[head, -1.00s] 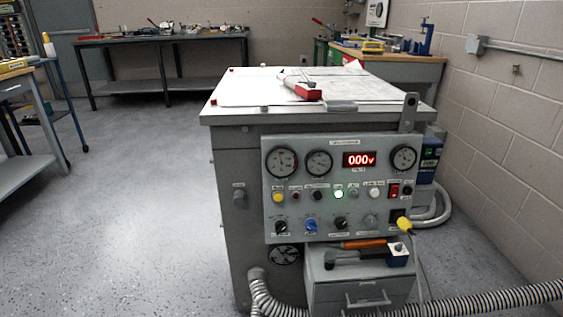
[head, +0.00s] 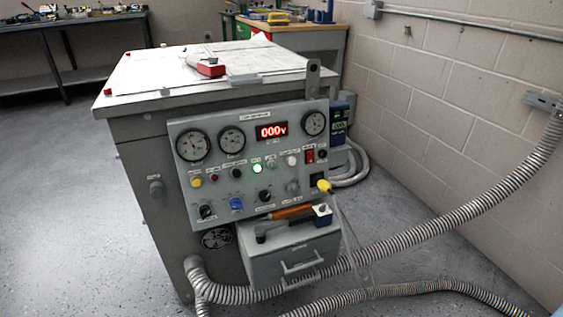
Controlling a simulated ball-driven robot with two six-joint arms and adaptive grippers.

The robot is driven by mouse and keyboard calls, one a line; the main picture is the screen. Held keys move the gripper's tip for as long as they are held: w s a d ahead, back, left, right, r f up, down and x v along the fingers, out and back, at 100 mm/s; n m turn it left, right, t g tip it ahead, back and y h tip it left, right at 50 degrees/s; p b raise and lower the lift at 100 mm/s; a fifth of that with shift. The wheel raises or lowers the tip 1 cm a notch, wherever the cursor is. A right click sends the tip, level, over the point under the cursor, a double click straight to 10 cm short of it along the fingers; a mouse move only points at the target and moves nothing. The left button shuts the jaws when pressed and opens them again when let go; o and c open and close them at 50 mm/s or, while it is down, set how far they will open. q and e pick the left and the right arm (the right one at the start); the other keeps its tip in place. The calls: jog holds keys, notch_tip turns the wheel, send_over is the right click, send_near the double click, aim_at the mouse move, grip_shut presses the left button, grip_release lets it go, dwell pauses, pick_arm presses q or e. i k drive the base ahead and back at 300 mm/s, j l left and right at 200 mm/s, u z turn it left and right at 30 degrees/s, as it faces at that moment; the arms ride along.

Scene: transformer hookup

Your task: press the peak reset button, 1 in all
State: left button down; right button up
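The control panel (head: 250,217) is on the front of a grey cabinet (head: 150,235). Its red display (head: 272,131) reads 000V, between round dial gauges. The upper control row holds a yellow button (head: 196,182), a small red one (head: 214,178), a black one (head: 235,172), a lit green one (head: 257,169), a small grey one (head: 272,164), a white one (head: 291,160) and a red rocker switch (head: 310,156). Labels are too small to read, so I cannot tell which is the peak reset button. Neither gripper is in view.
Below are several knobs, one blue (head: 236,203), and a yellow plug (head: 324,186). A drawer box (head: 290,262) carries an orange-handled tool (head: 292,212). Ribbed hoses (head: 440,230) cross the right floor. Papers and a red-ended tool (head: 209,69) lie on the cabinet top. Floor at left is clear.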

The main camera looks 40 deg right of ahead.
aim_at(237, 174)
jog(key=z, duration=1.15)
